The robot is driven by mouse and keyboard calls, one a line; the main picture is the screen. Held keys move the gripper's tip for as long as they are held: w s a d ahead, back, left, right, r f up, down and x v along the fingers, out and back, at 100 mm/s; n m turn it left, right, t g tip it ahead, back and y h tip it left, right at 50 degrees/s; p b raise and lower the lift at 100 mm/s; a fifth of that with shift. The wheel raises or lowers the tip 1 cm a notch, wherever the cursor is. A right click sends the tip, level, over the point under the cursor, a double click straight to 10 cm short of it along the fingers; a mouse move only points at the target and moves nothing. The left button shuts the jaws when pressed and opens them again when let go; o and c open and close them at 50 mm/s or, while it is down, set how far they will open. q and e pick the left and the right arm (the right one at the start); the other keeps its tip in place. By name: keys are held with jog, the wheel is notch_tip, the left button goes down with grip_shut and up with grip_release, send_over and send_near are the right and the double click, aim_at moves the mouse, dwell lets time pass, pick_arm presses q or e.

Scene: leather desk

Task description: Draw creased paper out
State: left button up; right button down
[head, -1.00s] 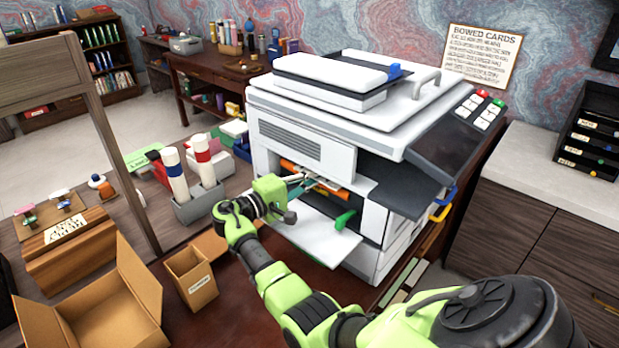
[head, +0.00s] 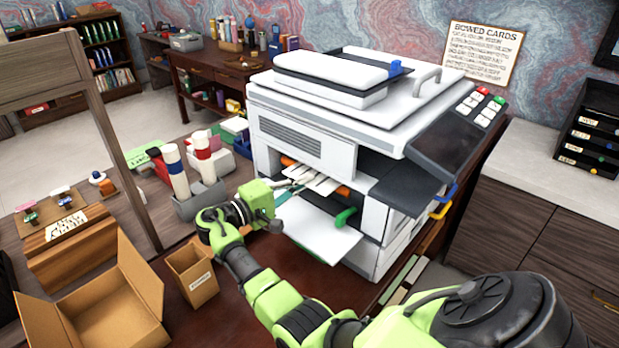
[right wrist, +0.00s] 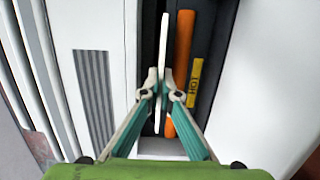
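The creased paper (head: 318,180) is a white, folded sheet sticking out of the printer's (head: 300,140) open front slot. In the right wrist view the paper (right wrist: 164,45) shows edge-on as a thin white strip between the fingertips. My right gripper (head: 291,186) is in front of the slot, to the left of the paper. In the right wrist view its teal fingers (right wrist: 160,86) are closed onto the strip from both sides. The paper's inner end is hidden inside the printer. My left gripper is not in view.
An orange roller (right wrist: 183,50) and a yellow HOT label (right wrist: 195,82) lie close beside the fingers inside the slot. A green lever (head: 345,217) stands over the lowered white flap (head: 312,232). A small cardboard box (head: 193,277) stands at the lower left.

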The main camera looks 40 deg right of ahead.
jog(key=shift+s+a, duration=0.2)
jog(key=shift+a, duration=2.2)
jog(key=a, duration=0.4)
jog(key=a+b, duration=0.1)
jog(key=a, duration=0.1)
jog(key=shift+s, duration=0.25)
jog(key=shift+d+r, duration=0.1)
notch_tip(320, 180, up, 3)
jog(key=shift+f+p, duration=0.1)
jog(key=shift+p, duration=1.1)
